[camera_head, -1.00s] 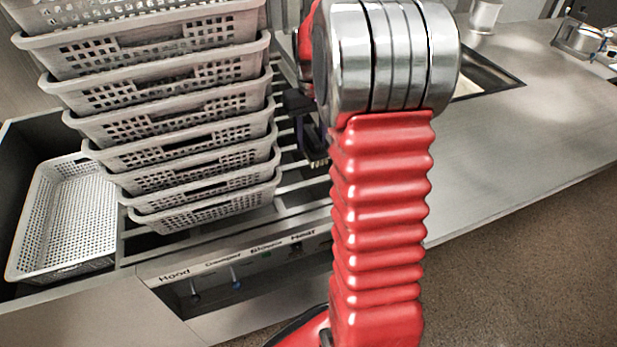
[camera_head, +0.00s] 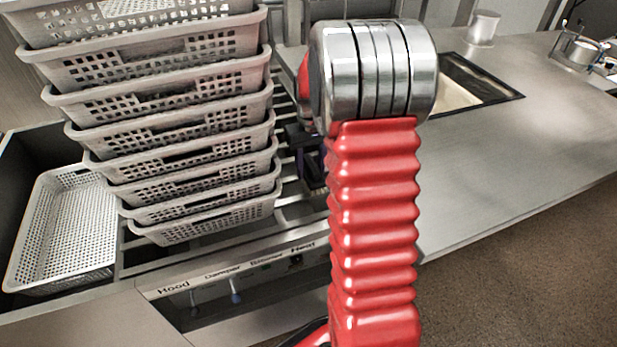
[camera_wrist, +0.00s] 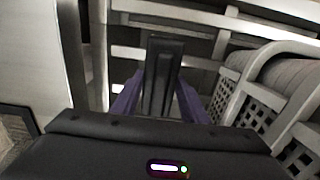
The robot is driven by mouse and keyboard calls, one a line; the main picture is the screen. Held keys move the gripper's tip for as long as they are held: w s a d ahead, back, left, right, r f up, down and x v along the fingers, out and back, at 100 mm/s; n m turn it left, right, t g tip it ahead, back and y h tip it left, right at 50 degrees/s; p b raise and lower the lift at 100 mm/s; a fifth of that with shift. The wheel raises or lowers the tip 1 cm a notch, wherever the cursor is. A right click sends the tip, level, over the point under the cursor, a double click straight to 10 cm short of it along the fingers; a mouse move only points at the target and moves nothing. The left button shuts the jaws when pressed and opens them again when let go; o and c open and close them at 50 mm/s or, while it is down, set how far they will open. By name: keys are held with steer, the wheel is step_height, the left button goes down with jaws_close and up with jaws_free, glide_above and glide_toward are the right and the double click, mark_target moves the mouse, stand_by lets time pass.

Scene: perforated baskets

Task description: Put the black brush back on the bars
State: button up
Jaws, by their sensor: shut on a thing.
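The black brush (camera_wrist: 163,72) is between the two purple fingers of my gripper (camera_wrist: 158,100) in the wrist view. The fingers are shut on it, and its long dark body points away over the bars. The pale metal bars (camera_wrist: 205,18) lie beyond and below it; I cannot tell whether the brush touches them. In the head view my gripper (camera_head: 312,170) is a dark shape above the bars (camera_head: 150,266), just right of the basket stack. My red arm partly covers it, and the brush cannot be made out there.
A tall stack of grey perforated baskets (camera_head: 175,145) stands on the bars close left of my gripper. Another basket (camera_head: 65,225) sits in the bay at far left. The counter (camera_head: 500,150) at right is mostly clear, with a sink (camera_head: 455,95) cut into it.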

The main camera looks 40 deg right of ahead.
mark_target(311, 176)
steer(key=shift+f, duration=1.85)
steer(key=o, duration=1)
steer(key=shift+f, duration=0.1)
steer(key=shift+o, duration=0.2)
step_height(311, 176, up, 12)
steer(key=shift+r, duration=0.15)
